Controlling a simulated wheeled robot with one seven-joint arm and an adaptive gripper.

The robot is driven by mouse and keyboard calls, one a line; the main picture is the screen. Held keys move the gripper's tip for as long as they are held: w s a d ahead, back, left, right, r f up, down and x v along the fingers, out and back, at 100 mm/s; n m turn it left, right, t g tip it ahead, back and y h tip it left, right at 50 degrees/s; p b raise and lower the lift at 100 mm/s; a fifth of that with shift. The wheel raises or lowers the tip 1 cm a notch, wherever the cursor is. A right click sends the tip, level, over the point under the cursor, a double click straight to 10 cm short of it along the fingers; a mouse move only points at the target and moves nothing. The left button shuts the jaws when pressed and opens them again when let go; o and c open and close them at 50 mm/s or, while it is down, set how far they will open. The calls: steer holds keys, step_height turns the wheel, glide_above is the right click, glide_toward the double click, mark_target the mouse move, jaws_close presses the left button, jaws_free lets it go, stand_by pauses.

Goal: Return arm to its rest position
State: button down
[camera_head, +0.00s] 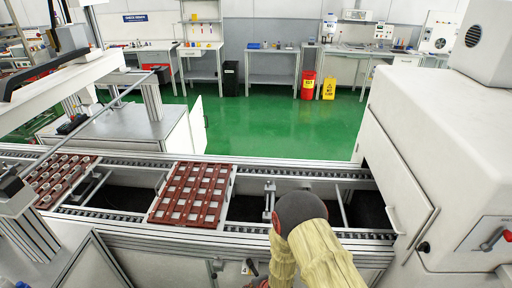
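My arm, in a pale yellow ribbed sleeve with a dark round joint, shows at the lower middle of the head view, in front of the conveyor (300,173). My gripper is not in view, so I cannot see whether it holds anything.
A red tray (153,212) with pale square parts sits on the conveyor, left of my arm. Another red tray (43,206) lies further left under a gantry. A large white machine (420,160) stands close on the right. Green floor (262,128) is open behind the conveyor.

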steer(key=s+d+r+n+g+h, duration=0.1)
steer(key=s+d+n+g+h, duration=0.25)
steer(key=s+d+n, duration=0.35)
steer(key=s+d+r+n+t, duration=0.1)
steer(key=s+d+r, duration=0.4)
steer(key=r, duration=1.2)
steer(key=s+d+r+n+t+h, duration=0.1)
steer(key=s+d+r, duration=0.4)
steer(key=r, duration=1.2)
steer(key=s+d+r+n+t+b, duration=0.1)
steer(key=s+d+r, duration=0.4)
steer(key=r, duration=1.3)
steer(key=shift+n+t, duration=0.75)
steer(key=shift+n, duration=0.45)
